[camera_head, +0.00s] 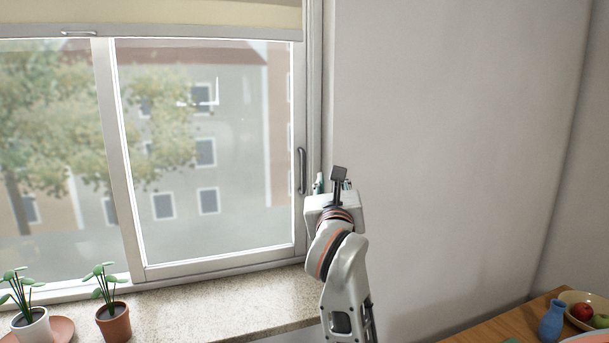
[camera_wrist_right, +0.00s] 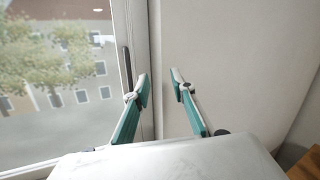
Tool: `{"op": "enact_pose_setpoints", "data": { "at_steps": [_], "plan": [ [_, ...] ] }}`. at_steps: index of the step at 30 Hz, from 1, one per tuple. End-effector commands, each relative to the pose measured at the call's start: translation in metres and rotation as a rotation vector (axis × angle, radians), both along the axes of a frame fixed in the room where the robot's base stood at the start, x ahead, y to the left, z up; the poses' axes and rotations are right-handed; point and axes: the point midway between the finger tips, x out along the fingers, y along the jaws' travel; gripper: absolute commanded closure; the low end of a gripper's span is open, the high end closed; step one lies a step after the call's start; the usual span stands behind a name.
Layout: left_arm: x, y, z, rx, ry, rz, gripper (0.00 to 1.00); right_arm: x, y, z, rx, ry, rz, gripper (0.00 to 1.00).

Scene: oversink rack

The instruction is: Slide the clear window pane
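The clear window pane (camera_head: 205,150) sits in a white frame in the right half of the window. Its dark vertical handle (camera_head: 301,171) is on the right stile of that frame. The handle also shows in the right wrist view (camera_wrist_right: 127,69), left of my fingers. My right gripper (camera_head: 333,183) is just below and right of the handle in the head view. In the right wrist view my right gripper (camera_wrist_right: 159,90) is open, with its two teal fingers apart and nothing between them. The handle is outside the fingers. My left gripper is not in view.
A speckled sill (camera_head: 230,305) runs below the window. A white-potted plant (camera_head: 30,325) on a saucer and a terracotta-potted plant (camera_head: 113,320) stand at its left. A blue vase (camera_head: 552,320) and a fruit bowl (camera_head: 583,310) are on a wooden table at lower right. A blind (camera_head: 150,14) covers the window's top.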

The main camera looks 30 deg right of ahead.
Motion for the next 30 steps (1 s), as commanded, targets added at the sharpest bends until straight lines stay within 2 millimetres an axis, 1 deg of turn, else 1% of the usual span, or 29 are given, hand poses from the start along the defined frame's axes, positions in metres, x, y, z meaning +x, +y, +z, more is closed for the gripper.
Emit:
{"op": "enact_pose_setpoints", "data": {
  "at_steps": [1,4,6,9,13,22,27,30],
  "plan": [
    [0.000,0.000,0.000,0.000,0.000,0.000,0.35,0.009,0.009,0.000,0.070,0.002,0.057,0.75],
    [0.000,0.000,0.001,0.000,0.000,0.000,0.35,0.022,0.026,-0.004,0.172,0.018,0.151,0.75],
    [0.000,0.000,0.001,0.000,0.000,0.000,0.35,0.026,0.035,-0.005,0.212,0.026,0.190,0.75],
    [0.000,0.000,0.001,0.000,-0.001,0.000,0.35,0.032,0.038,-0.007,0.233,0.033,0.213,0.75],
    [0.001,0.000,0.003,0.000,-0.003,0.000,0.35,0.045,0.033,-0.007,0.233,0.036,0.213,0.75],
    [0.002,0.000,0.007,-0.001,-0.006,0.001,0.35,0.085,0.014,-0.007,0.234,0.035,0.211,0.75],
    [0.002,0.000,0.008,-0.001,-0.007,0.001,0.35,0.097,0.008,-0.007,0.232,0.033,0.212,0.75],
    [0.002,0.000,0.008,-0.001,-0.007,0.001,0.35,0.100,0.007,-0.007,0.233,0.033,0.212,0.75]
  ]
}}
